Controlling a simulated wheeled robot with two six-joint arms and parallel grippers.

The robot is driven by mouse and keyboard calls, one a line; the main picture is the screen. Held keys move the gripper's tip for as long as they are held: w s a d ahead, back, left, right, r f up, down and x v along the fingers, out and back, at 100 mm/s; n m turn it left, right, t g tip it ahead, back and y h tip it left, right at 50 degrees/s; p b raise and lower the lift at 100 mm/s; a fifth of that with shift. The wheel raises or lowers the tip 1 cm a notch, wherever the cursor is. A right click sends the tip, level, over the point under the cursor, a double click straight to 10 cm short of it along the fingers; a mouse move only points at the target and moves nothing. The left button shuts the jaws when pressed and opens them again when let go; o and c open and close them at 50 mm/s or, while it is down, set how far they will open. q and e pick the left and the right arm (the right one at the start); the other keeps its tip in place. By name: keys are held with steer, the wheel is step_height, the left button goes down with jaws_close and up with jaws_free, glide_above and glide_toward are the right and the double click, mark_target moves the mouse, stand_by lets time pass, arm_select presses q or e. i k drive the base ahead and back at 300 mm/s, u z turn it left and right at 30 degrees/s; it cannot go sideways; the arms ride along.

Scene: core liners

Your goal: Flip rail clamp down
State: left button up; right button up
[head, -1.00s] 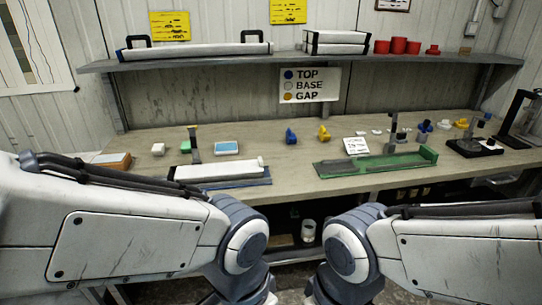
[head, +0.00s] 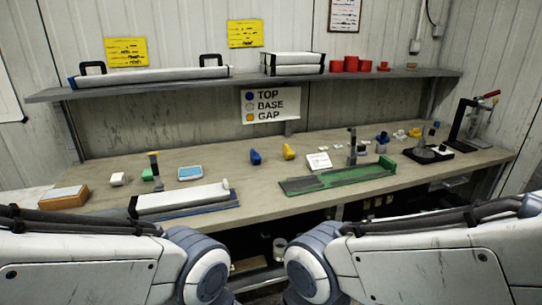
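Two low rails lie on the bench. The blue-based rail (head: 200,211) at the left carries a white tube (head: 180,199). An upright dark post with a yellow top (head: 154,168) stands behind it. The green rail (head: 330,181) at the right has a dark upright post (head: 352,148) behind it. A black stand clamp with a red handle (head: 490,95) is at the far right. I cannot tell for certain which of these is the rail clamp. Both my arms reach in along the bottom, but neither gripper is in view.
The wooden bench (head: 270,212) runs across the view below a shelf (head: 250,81) holding long white boxes and red cups (head: 351,64). A blue piece (head: 255,156), a yellow piece (head: 288,151) and a white card (head: 318,161) lie mid-bench. A brown box (head: 63,198) sits left.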

mark_target(152, 156)
steer(key=k, duration=0.65)
steer(key=u, duration=0.85)
steer(key=i, duration=1)
steer(key=z, duration=0.35)
steer(key=i, duration=1)
steer(key=u, duration=0.55)
